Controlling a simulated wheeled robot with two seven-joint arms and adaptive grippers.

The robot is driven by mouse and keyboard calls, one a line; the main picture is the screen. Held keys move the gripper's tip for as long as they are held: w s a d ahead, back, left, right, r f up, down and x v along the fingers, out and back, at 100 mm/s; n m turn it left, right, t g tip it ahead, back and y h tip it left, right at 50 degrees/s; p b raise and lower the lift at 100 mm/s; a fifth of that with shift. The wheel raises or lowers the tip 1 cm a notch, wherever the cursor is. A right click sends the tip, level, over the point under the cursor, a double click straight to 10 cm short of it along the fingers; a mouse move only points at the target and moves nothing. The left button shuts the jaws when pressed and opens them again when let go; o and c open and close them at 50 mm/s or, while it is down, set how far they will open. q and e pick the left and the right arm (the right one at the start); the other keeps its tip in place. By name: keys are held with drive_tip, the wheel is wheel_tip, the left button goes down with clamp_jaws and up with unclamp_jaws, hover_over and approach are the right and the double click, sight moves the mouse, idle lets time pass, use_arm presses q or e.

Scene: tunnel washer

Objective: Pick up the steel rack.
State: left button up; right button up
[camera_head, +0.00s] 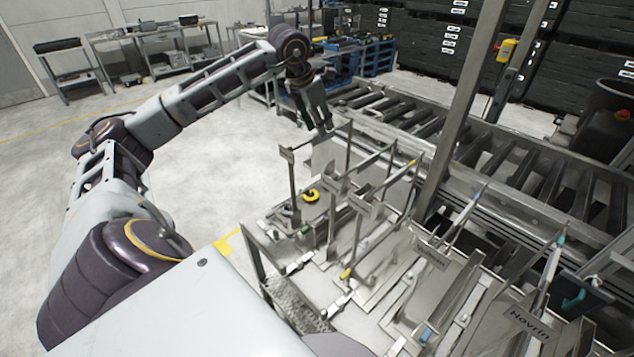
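Several steel racks with thin upright posts and small label plates stand side by side on a metal station at the centre right. The nearest to my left gripper is a steel rack (293,188) with a tall post and a yellow ring at its base. I cannot tell for sure which rack the task means. My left gripper (319,127) points down above and just behind that post. Its two dark fingers look slightly apart, with nothing visible between them. Whether a fingertip touches the rack's top is unclear. My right gripper is not in view.
A roller conveyor (500,160) runs behind the racks. A steel upright (462,95) with a yellow switch box (506,50) nearby stands close to them. A metal guard frame (252,262) edges the station's left side. The floor at left is free.

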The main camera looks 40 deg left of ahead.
use_arm(q)
drive_tip(key=shift+f, duration=0.1)
drive_tip(key=shift+s+d+p+x, duration=0.15)
drive_tip(key=shift+p+x, duration=0.05)
drive_tip(key=shift+x, duration=0.65)
drive_tip(key=shift+s+d+p+x, duration=0.15)
drive_tip(key=shift+x, duration=1.65)
clamp_jaws()
drive_tip(key=shift+a, duration=0.1)
